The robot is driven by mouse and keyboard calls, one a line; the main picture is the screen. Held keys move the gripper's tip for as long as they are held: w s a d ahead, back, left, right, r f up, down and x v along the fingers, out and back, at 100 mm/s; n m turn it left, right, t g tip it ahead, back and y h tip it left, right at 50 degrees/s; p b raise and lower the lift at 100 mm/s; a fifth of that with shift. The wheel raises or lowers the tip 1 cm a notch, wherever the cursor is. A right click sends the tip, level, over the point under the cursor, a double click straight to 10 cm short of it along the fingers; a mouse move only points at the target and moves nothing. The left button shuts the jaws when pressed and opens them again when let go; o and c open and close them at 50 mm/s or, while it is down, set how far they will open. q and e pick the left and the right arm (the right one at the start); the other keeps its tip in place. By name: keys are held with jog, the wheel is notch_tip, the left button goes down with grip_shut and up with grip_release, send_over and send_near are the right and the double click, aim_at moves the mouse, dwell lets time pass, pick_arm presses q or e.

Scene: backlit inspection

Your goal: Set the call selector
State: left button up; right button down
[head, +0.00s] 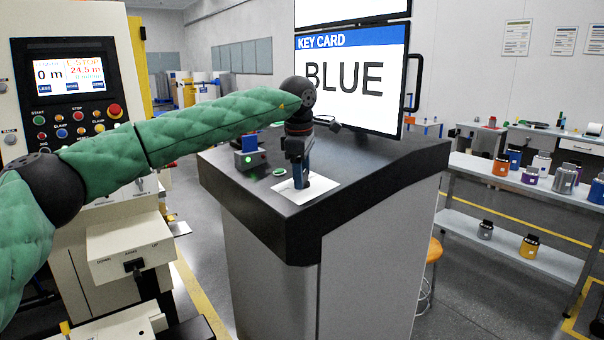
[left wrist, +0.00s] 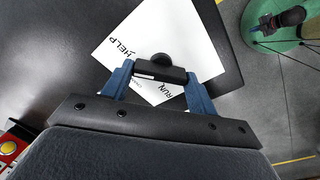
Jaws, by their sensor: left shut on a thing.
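The call selector has a black bar handle (left wrist: 158,71) on a white label plate (left wrist: 112,50), seen in the left wrist view. HELP is written at the plate's upper left and RUN at the lower right; a third label at the lower left is mostly hidden. The bar has a white mark near its left end; I cannot tell which label it points at. My left gripper (left wrist: 159,73) has its blue fingers shut on the bar's two ends. In the head view my left gripper (head: 301,178) points down over the plate (head: 325,187) on the dark desk top.
A screen (head: 350,78) reading KEY CARD BLUE stands behind the selector. A reader (head: 250,160) with a blue card (head: 249,144) and a green light is left of it, near a green button (head: 279,172). A shelf table (head: 475,166) with several jars stands at right.

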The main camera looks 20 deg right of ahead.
pick_arm(q)
jog(key=shift+m, duration=0.9)
pick_arm(e)
jog(key=shift+f, duration=0.4)
jog(key=shift+w, duration=0.1)
pick_arm(q)
jog(key=o, duration=1)
jog(key=shift+w, duration=0.1)
pick_arm(e)
jog(key=shift+r, duration=0.2)
pick_arm(q)
jog(key=shift+r, duration=0.15)
